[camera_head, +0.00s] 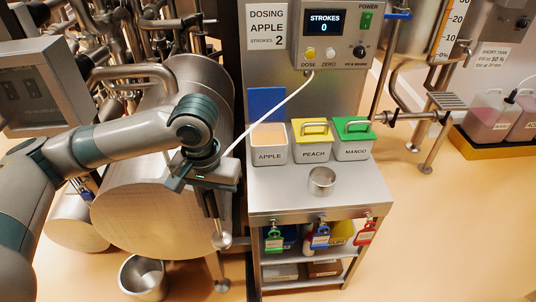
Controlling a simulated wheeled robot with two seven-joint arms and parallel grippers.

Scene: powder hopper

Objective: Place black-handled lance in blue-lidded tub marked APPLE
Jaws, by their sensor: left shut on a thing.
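The APPLE tub (269,156) stands at the left of a row of three on the steel cart. Its blue lid (267,103) is raised upright behind it, and orange-tan powder shows inside. My left gripper (207,186) is left of the tub and apart from it, in front of a large steel drum. It is shut on the black-handled lance (213,207), which hangs roughly upright below the jaws. The gripper partly hides the handle. A pale hose runs from the dosing unit (328,40) down to the gripper. My right gripper is not in view.
The yellow-lidded PEACH tub (313,151) and green-lidded MANGO tub (353,151) stand closed beside it. A small steel cup (321,181) is on the clear cart top (285,198). A steel bucket (143,279) is on the floor. Coloured padlocks hang along the cart's front.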

